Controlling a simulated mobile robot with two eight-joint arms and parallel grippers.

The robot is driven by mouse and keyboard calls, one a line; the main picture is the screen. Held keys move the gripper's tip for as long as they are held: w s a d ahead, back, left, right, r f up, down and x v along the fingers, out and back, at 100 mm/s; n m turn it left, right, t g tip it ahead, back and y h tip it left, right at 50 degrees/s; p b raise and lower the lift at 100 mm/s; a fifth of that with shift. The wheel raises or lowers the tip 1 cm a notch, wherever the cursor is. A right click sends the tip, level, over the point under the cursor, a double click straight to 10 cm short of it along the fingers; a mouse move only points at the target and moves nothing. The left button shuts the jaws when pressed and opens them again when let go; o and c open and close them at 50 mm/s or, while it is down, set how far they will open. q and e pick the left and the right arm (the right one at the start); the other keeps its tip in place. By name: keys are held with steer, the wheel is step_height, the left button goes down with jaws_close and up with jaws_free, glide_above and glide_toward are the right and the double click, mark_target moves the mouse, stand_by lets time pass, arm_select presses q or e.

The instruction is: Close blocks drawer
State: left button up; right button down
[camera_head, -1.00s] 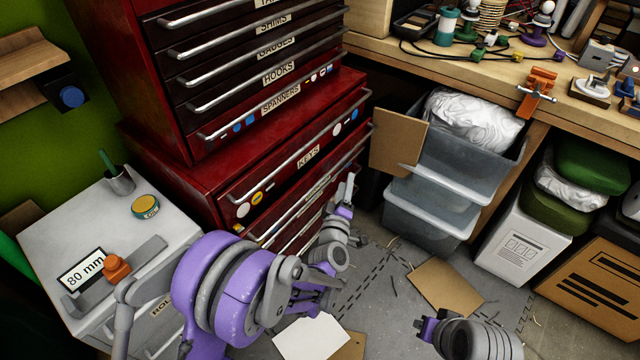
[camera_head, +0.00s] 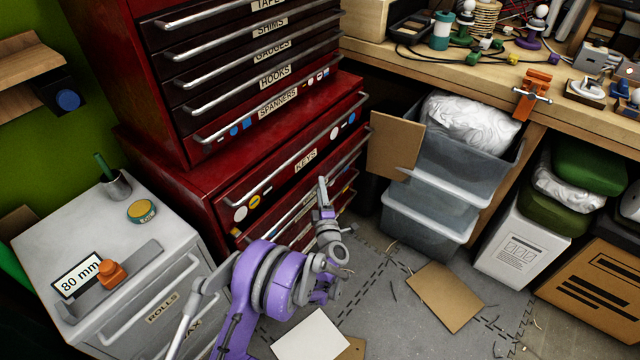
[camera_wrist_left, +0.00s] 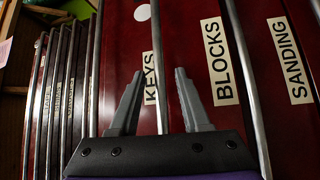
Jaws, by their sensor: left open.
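The blocks drawer (camera_wrist_left: 196,75) is a dark red front with a BLOCKS label in the left wrist view, between the KEYS and SANDING fronts. In the head view my arm hides most of its label area, and I cannot tell how far it stands out. My left gripper (camera_head: 322,192) is at the lower red cabinet front, just below the KEYS label. In the wrist view the left gripper (camera_wrist_left: 156,92) is open. A silver handle bar between the KEYS and BLOCKS labels appears in the gap between its fingers; contact cannot be told. My right gripper is out of view.
A grey cabinet (camera_head: 60,225) stands at left with a tin (camera_head: 142,211) and an orange-knobbed tool on top. Clear bins (camera_head: 430,205) stand under the bench to the right. Cardboard (camera_head: 445,295) and white paper (camera_head: 312,338) lie on the otherwise fairly open floor.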

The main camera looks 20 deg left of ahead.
arm_select(q)
steer(key=shift+x, duration=1.15)
jaws_close()
stand_by(0.6)
